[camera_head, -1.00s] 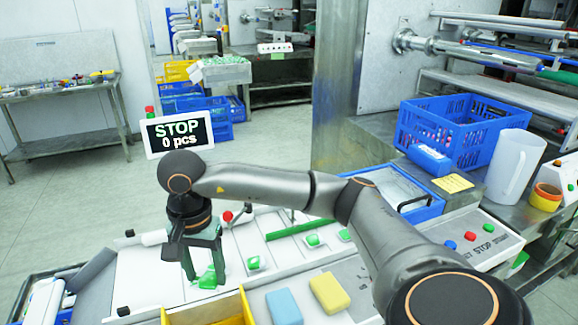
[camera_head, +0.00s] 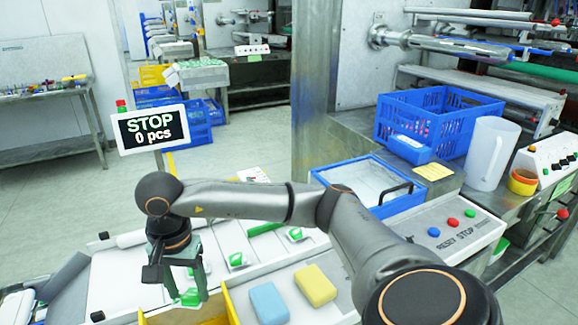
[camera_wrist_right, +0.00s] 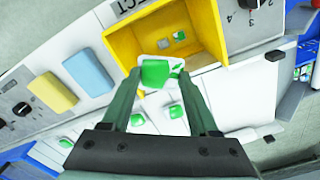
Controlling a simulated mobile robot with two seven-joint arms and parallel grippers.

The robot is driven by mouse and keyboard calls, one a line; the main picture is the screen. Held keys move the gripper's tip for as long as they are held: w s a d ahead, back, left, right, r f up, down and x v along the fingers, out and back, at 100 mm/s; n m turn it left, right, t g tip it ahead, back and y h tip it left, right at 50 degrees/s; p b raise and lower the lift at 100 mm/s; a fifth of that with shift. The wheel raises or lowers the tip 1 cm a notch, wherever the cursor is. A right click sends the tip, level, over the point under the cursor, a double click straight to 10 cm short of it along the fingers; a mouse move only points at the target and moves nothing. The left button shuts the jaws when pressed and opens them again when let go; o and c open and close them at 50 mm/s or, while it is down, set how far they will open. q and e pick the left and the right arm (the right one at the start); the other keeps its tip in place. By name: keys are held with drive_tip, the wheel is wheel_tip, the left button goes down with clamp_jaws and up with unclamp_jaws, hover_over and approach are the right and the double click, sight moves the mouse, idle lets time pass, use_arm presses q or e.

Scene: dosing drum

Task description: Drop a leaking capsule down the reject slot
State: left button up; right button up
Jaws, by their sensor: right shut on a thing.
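My right gripper (camera_head: 187,294) is shut on a capsule (camera_head: 189,298), white with a bright green top. In the right wrist view, this capsule (camera_wrist_right: 155,73) sits between the two fingertips, with a smaller green patch beside it. It overlaps the near edge of the yellow-walled reject opening (camera_wrist_right: 122,40) in that view; its height above it is hard to judge. In the head view, only part of the yellow box (camera_head: 232,306) shows, at the bottom edge. My left gripper is not in view.
Other green-and-white capsules (camera_head: 237,260) lie on the white machine bed right of the gripper. A blue block (camera_head: 268,303) and a yellow block (camera_head: 315,286) lie on the panel. A screen (camera_head: 151,129) reads STOP, 0 pcs. A blue tray (camera_head: 410,207) stands farther right.

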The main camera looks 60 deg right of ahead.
drive_tip(key=o, duration=1.4)
drive_tip(key=shift+r, duration=0.1)
wheel_tip(320, 180, up, 12)
drive_tip(key=shift+r+p, duration=0.15)
drive_tip(key=shift+p, duration=0.45)
